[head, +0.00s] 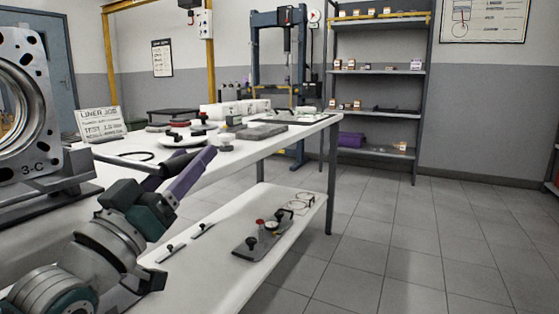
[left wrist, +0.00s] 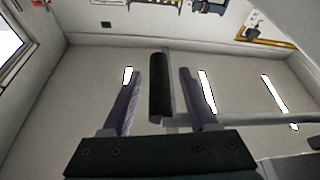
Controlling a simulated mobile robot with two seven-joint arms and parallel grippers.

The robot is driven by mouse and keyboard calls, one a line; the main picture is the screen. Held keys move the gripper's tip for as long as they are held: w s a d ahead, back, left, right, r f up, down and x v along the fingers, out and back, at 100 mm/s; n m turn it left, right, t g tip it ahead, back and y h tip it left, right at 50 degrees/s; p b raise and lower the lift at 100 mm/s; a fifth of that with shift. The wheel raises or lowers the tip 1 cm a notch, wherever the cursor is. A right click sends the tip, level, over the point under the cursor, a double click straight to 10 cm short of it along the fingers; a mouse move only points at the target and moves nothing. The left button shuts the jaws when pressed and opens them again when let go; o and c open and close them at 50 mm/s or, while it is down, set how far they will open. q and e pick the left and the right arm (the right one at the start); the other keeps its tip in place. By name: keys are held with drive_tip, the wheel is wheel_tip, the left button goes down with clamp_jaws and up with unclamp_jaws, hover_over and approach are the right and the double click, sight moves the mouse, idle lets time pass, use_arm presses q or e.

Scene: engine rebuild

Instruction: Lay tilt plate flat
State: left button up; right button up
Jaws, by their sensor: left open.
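The tilt plate (head: 45,130), a grey metal plate marked 3-C with a large round bore, stands upright at the left edge of the head view, partly cut off. A black-gripped bar (head: 125,161) reaches from its side toward my left gripper (head: 191,172). In the left wrist view the black grip (left wrist: 160,88) lies between the two purple fingers of my left gripper (left wrist: 161,72), with gaps on both sides. The left gripper is open and not closed on the grip. My right gripper is not in view.
A white bench (head: 260,148) holds trays, small parts and a sign (head: 100,122). Its lower shelf (head: 235,268) carries a plate with gauges (head: 262,238). A blue press (head: 253,50) and shelving (head: 372,72) stand behind. The floor at right is clear.

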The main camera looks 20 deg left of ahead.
use_arm(q)
clamp_jaws()
idle(0.5)
idle(0.9)
